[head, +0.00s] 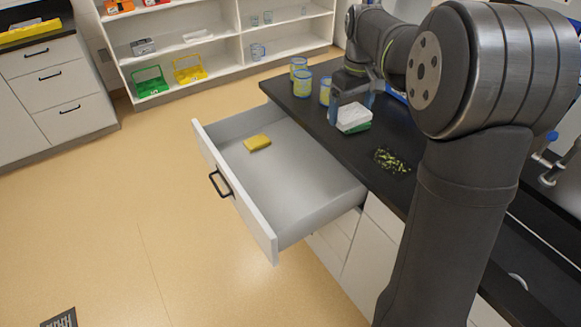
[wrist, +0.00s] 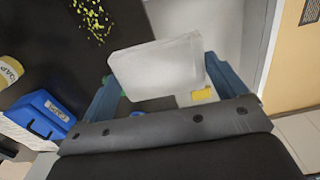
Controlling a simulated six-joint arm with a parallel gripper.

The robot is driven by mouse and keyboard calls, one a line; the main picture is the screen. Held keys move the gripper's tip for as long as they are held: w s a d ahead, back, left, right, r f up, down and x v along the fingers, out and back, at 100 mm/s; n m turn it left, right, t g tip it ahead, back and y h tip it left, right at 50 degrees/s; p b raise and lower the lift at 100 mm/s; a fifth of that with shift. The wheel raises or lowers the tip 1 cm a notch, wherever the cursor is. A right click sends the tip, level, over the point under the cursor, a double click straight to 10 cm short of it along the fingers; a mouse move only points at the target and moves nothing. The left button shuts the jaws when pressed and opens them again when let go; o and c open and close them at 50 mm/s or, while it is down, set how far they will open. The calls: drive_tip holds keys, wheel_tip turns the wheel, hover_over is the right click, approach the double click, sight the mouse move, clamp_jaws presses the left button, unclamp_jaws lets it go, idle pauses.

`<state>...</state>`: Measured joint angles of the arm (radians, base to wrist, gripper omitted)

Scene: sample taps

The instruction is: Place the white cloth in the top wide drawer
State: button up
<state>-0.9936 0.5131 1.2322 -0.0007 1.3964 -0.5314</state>
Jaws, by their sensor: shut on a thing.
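My gripper (head: 351,101) is over the black counter and shut on the white cloth (head: 353,116), a folded flat block. In the wrist view the cloth (wrist: 158,70) spans the space between the two blue fingers. A green item (head: 356,127) shows just under the cloth; I cannot tell whether they touch. The top wide drawer (head: 290,180) is pulled out, to the left of and below my gripper. A yellow sponge-like block (head: 257,143) lies inside toward its far end; it also shows in the wrist view (wrist: 202,93). The rest of the drawer floor is bare.
Yellow-and-blue labelled containers (head: 303,83) stand on the counter beside my gripper. Green bits (head: 390,160) lie scattered on the counter nearer me. A blue box (wrist: 42,115) shows in the wrist view. Shelves (head: 215,70) stand at the back.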

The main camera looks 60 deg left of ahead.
hover_over(301, 196)
drive_tip(key=f, duration=0.2)
drive_tip(key=shift+n, duration=0.3)
wheel_tip(301, 196, down, 31)
drive_tip(key=shift+f, duration=0.1)
drive_tip(key=o, duration=0.7)
drive_tip(key=shift+f, duration=0.1)
wheel_tip(301, 196, up, 12)
